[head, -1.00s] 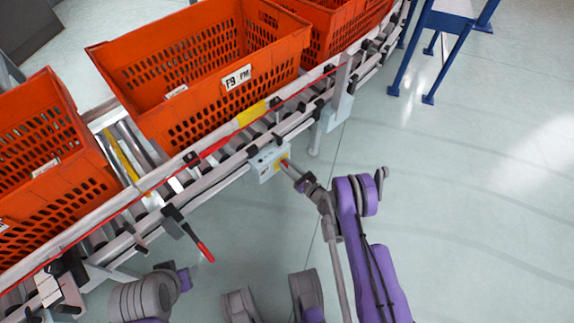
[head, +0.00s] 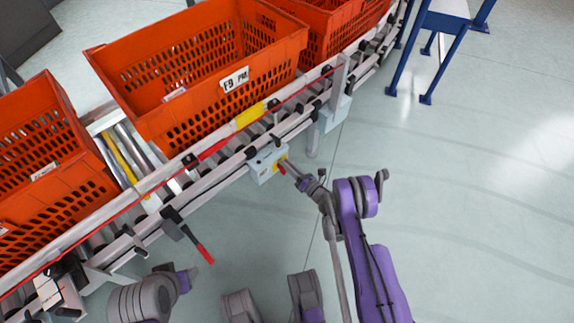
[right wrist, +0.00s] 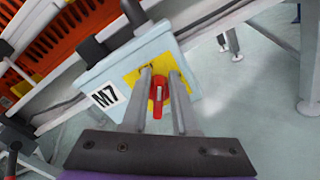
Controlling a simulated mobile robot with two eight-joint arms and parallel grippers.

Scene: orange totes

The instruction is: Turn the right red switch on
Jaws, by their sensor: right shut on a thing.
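A light grey switch box (head: 266,163) with a yellow plate is fixed to the near side of the conveyor rail. In the right wrist view the box (right wrist: 115,75) carries the label M7. A red rotary switch (head: 282,170) sits on its yellow plate. In the right wrist view the red switch handle (right wrist: 158,98) stands between the two fingers, in line with them. My right gripper (head: 290,172) is shut on it; its fingers (right wrist: 162,100) also show in the wrist view. Only part of my left arm shows at the bottom left; its gripper is not seen.
Orange totes (head: 240,82) stand on the roller conveyor (head: 215,150). A red-tipped lever (head: 203,251) hangs from the near rail, left of the box. A blue-legged stand (head: 437,55) is at the top right.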

